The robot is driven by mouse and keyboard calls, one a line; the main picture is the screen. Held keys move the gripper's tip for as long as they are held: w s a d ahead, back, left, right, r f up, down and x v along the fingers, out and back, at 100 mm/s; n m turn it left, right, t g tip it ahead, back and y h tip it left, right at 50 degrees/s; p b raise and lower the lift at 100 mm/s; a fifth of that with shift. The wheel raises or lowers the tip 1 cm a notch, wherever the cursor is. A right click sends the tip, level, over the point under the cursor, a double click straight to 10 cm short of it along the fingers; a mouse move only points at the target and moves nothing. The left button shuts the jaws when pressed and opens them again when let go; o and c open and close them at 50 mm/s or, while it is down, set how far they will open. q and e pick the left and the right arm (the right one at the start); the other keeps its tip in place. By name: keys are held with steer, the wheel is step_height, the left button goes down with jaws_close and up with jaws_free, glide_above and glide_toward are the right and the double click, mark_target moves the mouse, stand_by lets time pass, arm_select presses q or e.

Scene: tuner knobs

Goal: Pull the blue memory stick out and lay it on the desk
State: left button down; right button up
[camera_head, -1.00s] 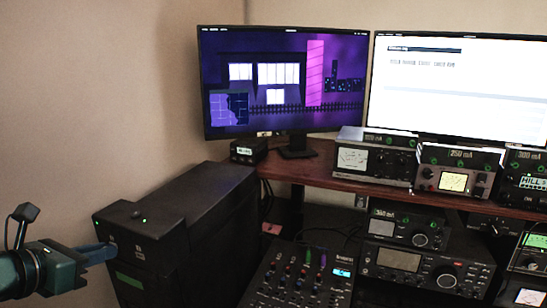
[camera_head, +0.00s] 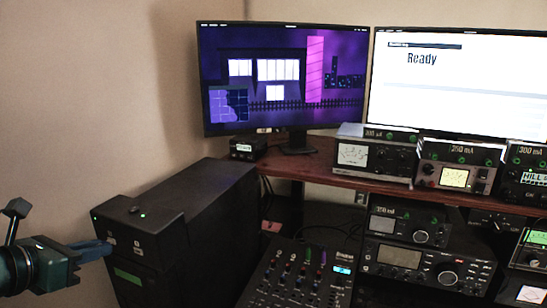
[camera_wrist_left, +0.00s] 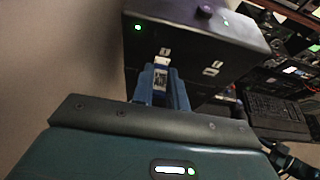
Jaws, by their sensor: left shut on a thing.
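My left gripper (camera_head: 103,249) comes in from the left at the front of the black computer tower (camera_head: 218,195). Its blue fingers are closed around the blue memory stick (camera_wrist_left: 161,64) at the tower's front face. My right gripper is not in view.
A wooden desk (camera_head: 330,172) carries two monitors, a small black box (camera_head: 247,148) and several meters. A mixer (camera_head: 300,275) and radio (camera_head: 400,262) stand lower, right of the tower. A beige wall (camera_head: 90,110) is close behind and left of my arm.

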arm_select(q)
steer(key=s+b, duration=0.1)
steer(key=s+a+b, duration=0.1)
steer(key=s+b, duration=0.3)
steer(key=shift+s+a, duration=0.1)
steer(key=shift+a, duration=0.3)
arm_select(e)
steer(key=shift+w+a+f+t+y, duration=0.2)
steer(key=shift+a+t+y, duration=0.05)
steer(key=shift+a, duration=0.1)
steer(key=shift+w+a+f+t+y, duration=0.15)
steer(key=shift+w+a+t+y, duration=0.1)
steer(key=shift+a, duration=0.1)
arm_select(q)
steer(key=shift+r, duration=0.1)
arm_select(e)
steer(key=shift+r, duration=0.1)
